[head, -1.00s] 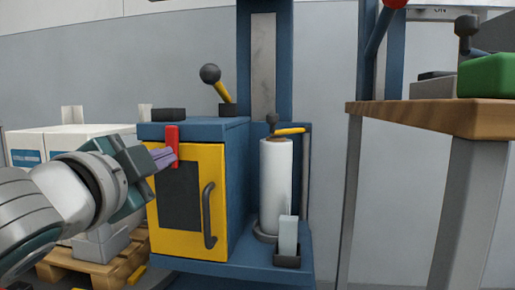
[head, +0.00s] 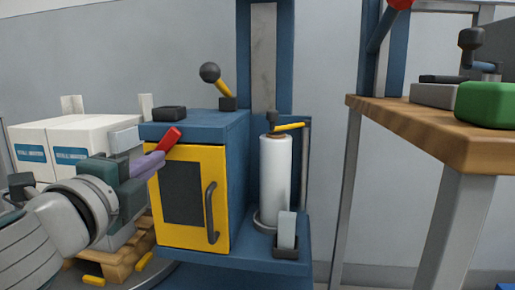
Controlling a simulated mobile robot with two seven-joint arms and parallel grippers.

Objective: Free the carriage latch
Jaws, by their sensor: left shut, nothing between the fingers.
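A yellow cabinet door (head: 222,190) with a grey handle (head: 210,212) is closed on the blue machine (head: 240,165). A red latch lever (head: 169,140) at its top left corner is tilted, its upper end leaning right. My left gripper (head: 154,160) is shut and empty, its purple fingertips at the red lever's lower end; I cannot tell whether they touch. A white film roll (head: 275,180) stands on the blue carriage with a short yellow lever (head: 290,126) at its top. The frames do not label which lever is the carriage latch. My right gripper is not in view.
A ball-topped lever (head: 217,83) stands on the machine beside the mast (head: 263,60). White boxes (head: 75,140) sit on a pallet (head: 115,258) behind my left arm. A wooden-topped bench (head: 430,130) with a green block (head: 488,105) is at right.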

